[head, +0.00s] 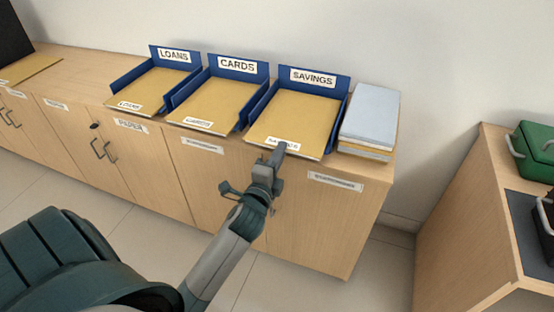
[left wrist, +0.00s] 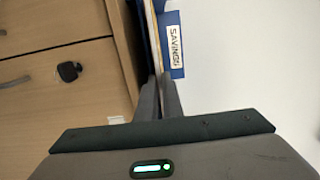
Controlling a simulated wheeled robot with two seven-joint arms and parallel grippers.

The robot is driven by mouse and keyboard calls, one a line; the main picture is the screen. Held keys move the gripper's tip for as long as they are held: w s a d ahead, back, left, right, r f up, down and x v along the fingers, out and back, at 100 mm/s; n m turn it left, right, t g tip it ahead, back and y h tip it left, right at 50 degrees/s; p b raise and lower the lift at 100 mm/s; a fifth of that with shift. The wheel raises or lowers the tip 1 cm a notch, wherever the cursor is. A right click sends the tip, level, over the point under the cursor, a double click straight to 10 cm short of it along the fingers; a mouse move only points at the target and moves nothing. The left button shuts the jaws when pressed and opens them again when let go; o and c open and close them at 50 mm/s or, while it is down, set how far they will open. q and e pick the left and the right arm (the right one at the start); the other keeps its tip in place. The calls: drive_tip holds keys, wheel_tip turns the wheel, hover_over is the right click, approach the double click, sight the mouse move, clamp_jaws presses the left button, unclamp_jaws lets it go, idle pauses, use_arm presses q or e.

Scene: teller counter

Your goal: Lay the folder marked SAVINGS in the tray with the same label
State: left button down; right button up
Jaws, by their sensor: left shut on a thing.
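The tan SAVINGS folder (head: 290,115) lies flat in the blue SAVINGS tray (head: 313,77), with its front edge at the tray's open front. My left gripper (head: 277,152) is shut on the folder's front edge, and its fingers partly cover the folder's label. In the left wrist view, the fingers (left wrist: 160,88) meet at a thin edge in front of the tray's SAVINGS sign (left wrist: 174,46). The folder shows there only as a narrow strip. My right gripper is in neither view.
The blue LOANS tray (head: 173,56) and CARDS tray (head: 237,66) stand to the left, each holding a tan folder. A stack of pale folders (head: 370,115) lies right of the SAVINGS tray. A green box (head: 532,152) stands on a separate counter at right.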

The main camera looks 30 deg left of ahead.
use_arm(q)
drive_tip(key=shift+w+a+f, duration=0.15)
drive_tip(key=shift+w+f, duration=0.1)
drive_tip(key=shift+w, duration=0.25)
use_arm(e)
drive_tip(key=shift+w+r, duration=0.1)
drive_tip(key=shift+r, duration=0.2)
use_arm(q)
drive_tip(key=c, duration=1.8)
unclamp_jaws()
drive_tip(key=shift+c, duration=0.2)
drive_tip(key=shift+s+f, duration=0.1)
